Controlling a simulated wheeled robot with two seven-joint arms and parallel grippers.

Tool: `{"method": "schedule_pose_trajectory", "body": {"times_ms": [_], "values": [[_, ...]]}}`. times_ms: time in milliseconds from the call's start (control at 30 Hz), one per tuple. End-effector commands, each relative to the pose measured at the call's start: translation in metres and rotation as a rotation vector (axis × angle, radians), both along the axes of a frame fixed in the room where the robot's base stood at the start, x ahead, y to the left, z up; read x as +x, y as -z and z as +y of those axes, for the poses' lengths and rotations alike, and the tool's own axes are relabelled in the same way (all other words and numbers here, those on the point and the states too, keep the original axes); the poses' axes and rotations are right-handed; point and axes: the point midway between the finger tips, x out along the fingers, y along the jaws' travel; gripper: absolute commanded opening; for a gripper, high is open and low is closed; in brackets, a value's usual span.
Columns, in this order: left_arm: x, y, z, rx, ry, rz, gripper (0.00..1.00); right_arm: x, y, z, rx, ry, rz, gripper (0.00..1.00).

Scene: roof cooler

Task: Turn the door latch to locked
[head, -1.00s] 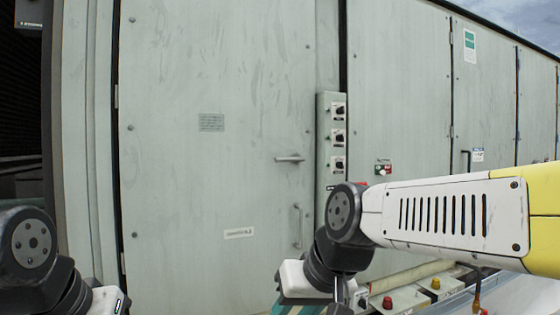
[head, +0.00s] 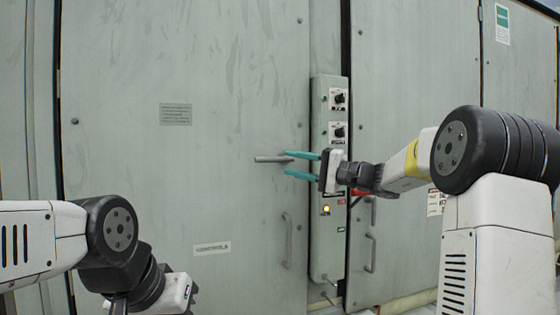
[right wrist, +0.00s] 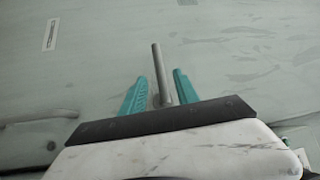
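The door latch (head: 268,159) is a short grey lever, lying level on the large pale green door (head: 200,70). My right gripper (head: 287,163) is open at the lever's right end, one teal finger above and one below. In the right wrist view the lever (right wrist: 158,65) runs between the two open fingers (right wrist: 160,85), with a visible gap on each side; I cannot tell whether either finger touches it. My left gripper (head: 185,293) is low at the left, turned so that its fingers are not clearly seen.
A narrow control panel (head: 331,95) with knobs and a lit amber lamp (head: 326,210) stands right of the door, behind my right gripper. A vertical door handle (head: 288,240) is below the latch. A small plate (head: 175,114) and a label (head: 212,249) are on the door.

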Motion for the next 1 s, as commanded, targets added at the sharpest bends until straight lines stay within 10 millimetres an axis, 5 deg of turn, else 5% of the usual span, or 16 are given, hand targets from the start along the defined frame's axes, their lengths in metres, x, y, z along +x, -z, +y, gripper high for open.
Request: {"method": "schedule_pose_trajectory", "body": {"times_ms": [400,767,1000], "values": [[0.000,0.000,0.000,0.000,0.000,0.000,0.00,0.026,-0.008,0.056,-0.001,-0.004,0.003,0.37],[0.000,0.000,0.000,0.000,0.000,0.000,0.00,0.030,-0.009,0.063,-0.002,-0.002,0.003,0.37],[0.000,0.000,0.000,0.000,0.000,0.000,0.00,0.030,-0.009,0.063,-0.003,-0.002,0.003,0.00]]}}
